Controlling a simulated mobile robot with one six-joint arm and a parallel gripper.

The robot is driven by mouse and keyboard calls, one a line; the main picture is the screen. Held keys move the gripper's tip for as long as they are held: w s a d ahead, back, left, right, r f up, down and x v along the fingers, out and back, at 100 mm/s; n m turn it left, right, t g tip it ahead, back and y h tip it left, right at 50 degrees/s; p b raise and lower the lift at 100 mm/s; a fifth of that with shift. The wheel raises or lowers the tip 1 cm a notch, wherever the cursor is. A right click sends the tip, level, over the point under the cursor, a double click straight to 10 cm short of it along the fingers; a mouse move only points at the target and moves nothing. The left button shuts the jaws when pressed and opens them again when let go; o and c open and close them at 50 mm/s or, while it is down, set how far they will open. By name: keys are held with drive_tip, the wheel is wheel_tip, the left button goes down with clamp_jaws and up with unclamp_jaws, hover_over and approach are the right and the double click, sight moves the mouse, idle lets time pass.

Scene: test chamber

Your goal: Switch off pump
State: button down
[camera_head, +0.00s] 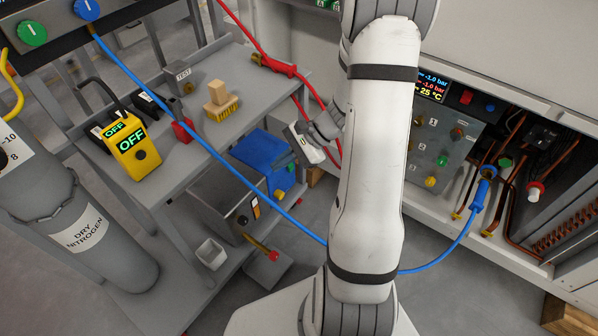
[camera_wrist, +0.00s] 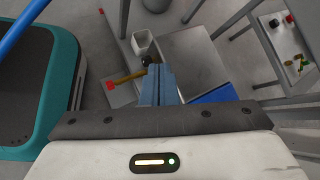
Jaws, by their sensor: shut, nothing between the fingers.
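A grey metal box (camera_head: 222,207), which looks like the pump, stands on the cart's lower shelf. It carries a dark plate with a small orange-lit switch (camera_head: 255,208); the switch position is too small to read. A yellow rod with a red end (camera_head: 272,256) sticks out beside it. In the wrist view the grey box (camera_wrist: 203,58) lies beyond my gripper (camera_wrist: 158,68), with the red-ended rod (camera_wrist: 125,78) left of the fingertips. My gripper is shut and empty. In the head view its white body shows left of my arm, above the lower shelf; the fingertips are not clear.
A blue box (camera_head: 262,165) stands beside the grey box. A white cup (camera_head: 210,253) is on the lower shelf. A blue hose (camera_head: 195,137) crosses in front of the cart.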

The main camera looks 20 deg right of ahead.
drive_tip(key=s+a+r+n+h, duration=0.3)
drive_tip(key=s+r+n+h, duration=0.6)
drive_tip(key=s+r+n, duration=0.4)
drive_tip(key=shift+s+a+r+n+g+h, duration=0.2)
drive_tip(key=shift+s+a+n+g+h, duration=0.25)
drive_tip(key=shift+n, duration=0.35)
